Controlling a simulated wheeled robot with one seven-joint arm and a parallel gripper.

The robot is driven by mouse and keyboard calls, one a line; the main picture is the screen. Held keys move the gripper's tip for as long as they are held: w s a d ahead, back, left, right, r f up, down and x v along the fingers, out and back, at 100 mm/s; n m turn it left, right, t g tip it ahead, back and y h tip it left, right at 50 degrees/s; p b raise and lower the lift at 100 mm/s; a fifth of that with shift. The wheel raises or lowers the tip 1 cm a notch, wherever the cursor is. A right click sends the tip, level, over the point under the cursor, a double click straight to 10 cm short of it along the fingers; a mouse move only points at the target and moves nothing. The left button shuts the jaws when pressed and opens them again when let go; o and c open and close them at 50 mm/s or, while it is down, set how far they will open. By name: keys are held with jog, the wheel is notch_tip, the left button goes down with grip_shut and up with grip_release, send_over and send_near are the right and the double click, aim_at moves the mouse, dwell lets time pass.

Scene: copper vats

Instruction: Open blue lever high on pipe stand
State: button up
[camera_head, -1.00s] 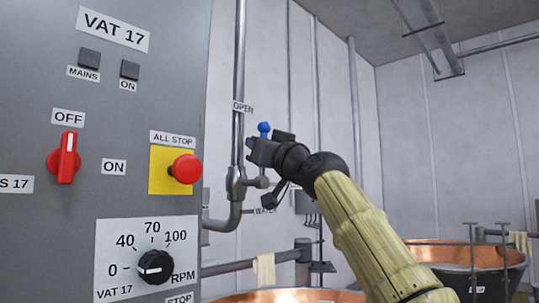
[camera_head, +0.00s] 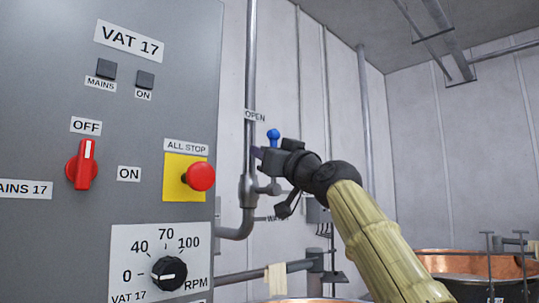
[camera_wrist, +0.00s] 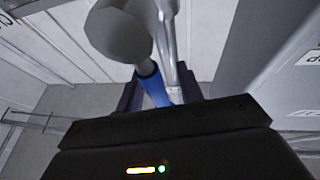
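The blue lever (camera_head: 273,136) is on the valve of the grey pipe stand (camera_head: 250,75), right of the control panel. Its blue end points up above my gripper (camera_head: 258,155), close to the "OPEN" label (camera_head: 255,116). In the wrist view, the blue lever (camera_wrist: 154,88) runs down from a large grey rounded part (camera_wrist: 118,32) to between my gripper's dark fingers (camera_wrist: 158,94). The fingers stand apart, with a gap at the lever's right. The lever lies close to the left finger; I cannot tell if they touch. The lower lever is hidden by my gripper in the head view.
The grey VAT 17 panel (camera_head: 60,120) fills the left, with a red all-stop button (camera_head: 201,177), a red switch (camera_head: 82,164) and a black RPM knob (camera_head: 169,273). A copper vat (camera_head: 450,264) stands at lower right. Open space lies right of my arm.

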jog(key=b+v, duration=1.3)
jog(key=v, duration=0.4)
jog(key=shift+s+f+b, duration=0.2)
jog(key=shift+f+b, duration=0.05)
jog(key=shift+b, duration=0.1)
jog(key=shift+w, duration=0.1)
